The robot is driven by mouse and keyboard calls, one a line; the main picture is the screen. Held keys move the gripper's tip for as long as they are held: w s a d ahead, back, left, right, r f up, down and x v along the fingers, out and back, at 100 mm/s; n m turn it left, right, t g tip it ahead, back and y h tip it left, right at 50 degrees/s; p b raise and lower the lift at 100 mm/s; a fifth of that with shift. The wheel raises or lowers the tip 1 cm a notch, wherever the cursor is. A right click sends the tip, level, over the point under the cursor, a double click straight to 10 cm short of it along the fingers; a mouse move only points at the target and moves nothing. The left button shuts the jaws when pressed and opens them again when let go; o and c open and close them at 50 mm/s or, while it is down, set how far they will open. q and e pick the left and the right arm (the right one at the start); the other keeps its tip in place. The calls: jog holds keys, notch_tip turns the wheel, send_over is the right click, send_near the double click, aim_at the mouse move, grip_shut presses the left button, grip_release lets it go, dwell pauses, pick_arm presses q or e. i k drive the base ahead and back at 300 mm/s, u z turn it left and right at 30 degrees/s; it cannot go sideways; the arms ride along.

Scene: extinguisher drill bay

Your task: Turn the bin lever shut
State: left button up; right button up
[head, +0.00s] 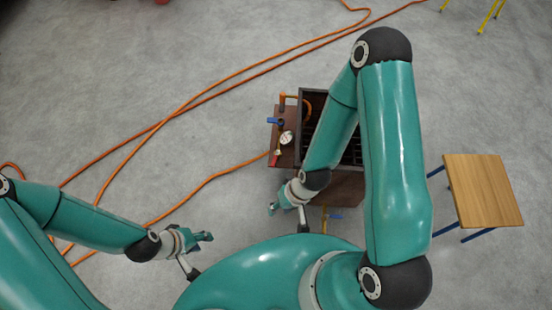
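The dark bin (312,97) stands right of the middle, largely hidden behind my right arm. A brown side shelf (283,160) on its left carries a blue lever (272,121), a round gauge (287,138) and a small red handle (276,155). I cannot tell which one is the bin lever. My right gripper (273,208) is below and apart from the shelf in the picture. My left gripper (205,237) is further left and lower, over bare floor, away from the bin. Both grippers are too small to tell whether they are open or shut.
An orange hose (215,177) runs from the shelf across the floor to the left, with other hoses beyond. A wooden stool (483,190) stands right of the bin. A yellow piece (325,219) shows below the bin.

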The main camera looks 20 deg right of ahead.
aim_at(274, 161)
jog(key=z, duration=0.1)
jog(key=k, duration=1.1)
jog(key=z, duration=0.45)
jog(key=i, duration=1)
jog(key=u, duration=0.1)
